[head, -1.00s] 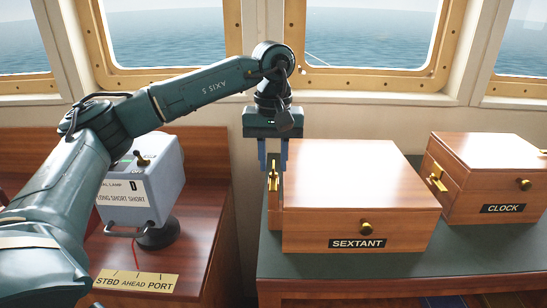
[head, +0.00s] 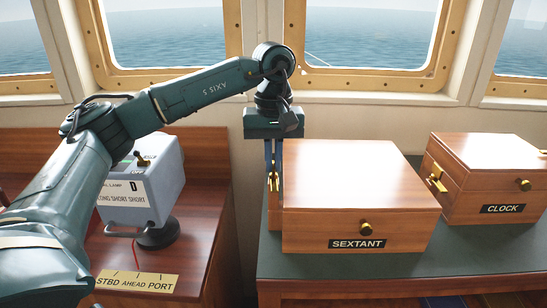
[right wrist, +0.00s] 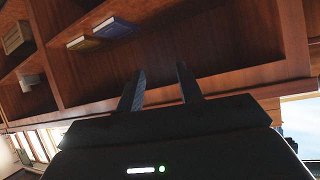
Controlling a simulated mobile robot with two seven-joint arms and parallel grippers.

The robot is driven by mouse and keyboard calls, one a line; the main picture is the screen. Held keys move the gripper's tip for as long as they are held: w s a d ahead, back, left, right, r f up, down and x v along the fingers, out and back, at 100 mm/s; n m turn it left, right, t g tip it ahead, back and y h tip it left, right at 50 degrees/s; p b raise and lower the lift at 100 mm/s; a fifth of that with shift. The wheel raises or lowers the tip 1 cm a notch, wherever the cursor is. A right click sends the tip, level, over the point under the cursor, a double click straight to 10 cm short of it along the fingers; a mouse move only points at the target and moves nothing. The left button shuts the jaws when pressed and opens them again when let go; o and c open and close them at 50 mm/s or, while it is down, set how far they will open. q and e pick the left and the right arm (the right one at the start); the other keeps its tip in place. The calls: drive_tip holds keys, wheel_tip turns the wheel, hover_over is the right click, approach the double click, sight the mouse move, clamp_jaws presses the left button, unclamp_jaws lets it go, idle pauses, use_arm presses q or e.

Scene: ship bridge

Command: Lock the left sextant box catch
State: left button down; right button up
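The sextant box (head: 355,180), a closed brown wooden box labelled SEXTANT, stands on the dark green top of the counter. Its brass left catch (head: 273,184) shows on its left side, partly covered by my gripper. My left gripper (head: 273,165) points down beside the box's left side, its blue fingers drawn together on the upper part of the catch. The exact contact is too small to see. My right gripper (right wrist: 161,72) shows only in the right wrist view, with its two dark fingers apart and nothing between them.
The clock box (head: 495,175), with its own brass catch, stands to the right. A grey signal lamp (head: 150,190) stands on the left desk, close to my left arm. Windows rise behind the counter. In the right wrist view, a wooden shelf (right wrist: 170,95) with books lies beyond the fingers.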

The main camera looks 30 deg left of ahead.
use_arm(q)
drive_tip(key=n, duration=0.4)
drive_tip(key=shift+p, duration=0.4)
drive_tip(key=n, duration=0.4)
drive_tip(key=shift+r+n+p, duration=0.1)
drive_tip(key=shift+n+p, duration=0.2)
drive_tip(key=shift+p, duration=0.05)
drive_tip(key=n, duration=0.2)
drive_tip(key=shift+n, duration=0.4)
drive_tip(key=n, duration=0.2)
drive_tip(key=shift+n+p, duration=0.3)
drive_tip(key=shift+p, duration=0.1)
drive_tip(key=shift+n, duration=1.5)
use_arm(e)
drive_tip(key=shift+d+r+h, duration=0.3)
drive_tip(key=shift+d+r, duration=0.05)
drive_tip(key=shift+r, duration=0.2)
use_arm(q)
drive_tip(key=c, duration=1.6)
unclamp_jaws()
